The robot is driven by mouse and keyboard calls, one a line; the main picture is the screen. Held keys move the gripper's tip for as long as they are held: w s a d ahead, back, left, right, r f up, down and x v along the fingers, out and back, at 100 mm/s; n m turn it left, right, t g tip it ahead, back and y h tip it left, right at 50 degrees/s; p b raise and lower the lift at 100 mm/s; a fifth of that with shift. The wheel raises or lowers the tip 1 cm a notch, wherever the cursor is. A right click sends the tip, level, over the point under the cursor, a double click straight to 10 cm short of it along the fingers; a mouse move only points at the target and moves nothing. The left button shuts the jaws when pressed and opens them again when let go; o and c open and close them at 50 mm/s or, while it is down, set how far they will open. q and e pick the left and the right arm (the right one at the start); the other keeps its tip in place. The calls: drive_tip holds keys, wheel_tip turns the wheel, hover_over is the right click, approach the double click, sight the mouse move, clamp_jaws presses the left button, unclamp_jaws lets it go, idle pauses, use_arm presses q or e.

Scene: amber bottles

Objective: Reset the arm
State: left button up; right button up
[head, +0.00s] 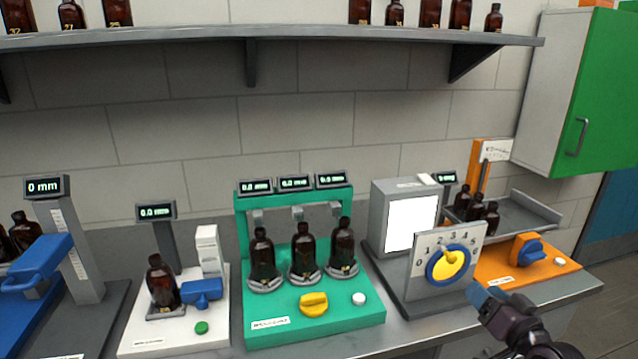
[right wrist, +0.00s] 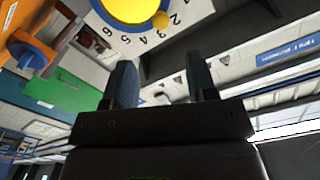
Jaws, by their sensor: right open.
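My right gripper (head: 482,297) comes in at the lower right of the head view, just in front of and below the yellow dial (head: 450,264) on the grey dial machine (head: 412,284). In the right wrist view its two dark blue fingers (right wrist: 164,84) stand apart with nothing between them. The yellow dial also shows at the top of that view (right wrist: 132,10), with the numbered plate around it. The gripper is apart from the dial. My left gripper is not in view.
Three amber bottles (head: 304,250) stand on the green machine (head: 300,325). Another bottle (head: 162,283) stands on the white machine (head: 150,343). An orange machine (head: 540,279) is at the right. A shelf (head: 200,41) with bottles runs above; a green-doored cabinet (head: 590,110) hangs at upper right.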

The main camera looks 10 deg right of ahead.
drive_tip(key=s+a+f+n+g, duration=0.1)
drive_tip(key=s+a+f+g, duration=0.1)
drive_tip(key=s+a+f, duration=0.2)
drive_tip(key=s+a+f+n+g+h, duration=0.1)
drive_tip(key=s+a+f, duration=0.3)
drive_tip(key=s+f, duration=0.4)
drive_tip(key=s+a+f+n+g, duration=0.3)
drive_tip(key=s+a+f, duration=0.2)
drive_tip(key=f, duration=0.6)
drive_tip(key=shift+s, duration=0.85)
